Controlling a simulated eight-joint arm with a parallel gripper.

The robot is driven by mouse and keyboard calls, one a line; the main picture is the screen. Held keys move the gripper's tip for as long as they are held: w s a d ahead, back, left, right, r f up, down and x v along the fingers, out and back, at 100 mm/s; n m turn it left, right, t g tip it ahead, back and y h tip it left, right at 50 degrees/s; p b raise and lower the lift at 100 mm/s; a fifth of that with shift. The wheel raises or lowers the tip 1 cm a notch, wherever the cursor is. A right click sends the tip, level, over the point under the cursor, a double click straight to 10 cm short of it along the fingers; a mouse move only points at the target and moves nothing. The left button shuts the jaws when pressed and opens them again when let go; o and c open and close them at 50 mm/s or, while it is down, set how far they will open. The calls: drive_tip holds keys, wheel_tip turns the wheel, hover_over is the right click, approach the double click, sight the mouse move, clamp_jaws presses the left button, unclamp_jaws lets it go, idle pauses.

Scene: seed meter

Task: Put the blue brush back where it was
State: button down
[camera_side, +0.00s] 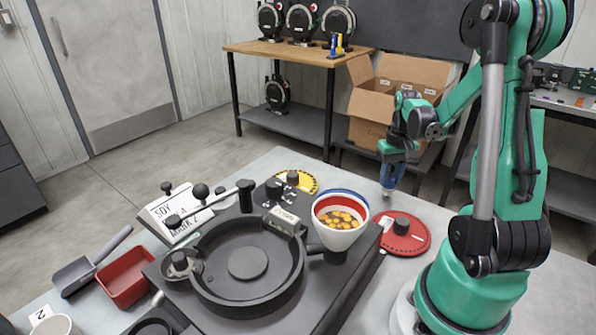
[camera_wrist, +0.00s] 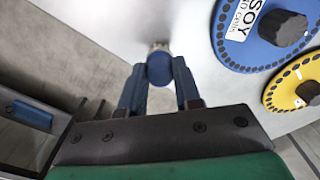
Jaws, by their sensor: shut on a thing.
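My gripper (camera_side: 396,158) is at the far right part of the grey table, pointing down, with its blue fingers shut on the blue brush (camera_side: 389,177). In the wrist view, the round blue end of the brush (camera_wrist: 159,69) sits between the two fingertips (camera_wrist: 160,86), with a pale tip beyond it. In the side view the brush hangs below the fingers, close to the tabletop. I cannot tell whether it touches the table. Much of the brush is hidden by the fingers.
The red disc (camera_side: 404,250) lies nearer the camera. The seed meter (camera_side: 215,300) with its seed-filled hopper (camera_side: 339,236) stands left of my gripper. In the wrist view, a blue SOY disc (camera_wrist: 254,53) and a yellow disc (camera_wrist: 284,86) lie to the right. Table (camera_side: 445,222) around the brush is clear.

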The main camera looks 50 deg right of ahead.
drive_tip(key=shift+f, duration=0.3)
drive_tip(key=shift+f, duration=0.1)
drive_tip(key=c, duration=0.6)
unclamp_jaws()
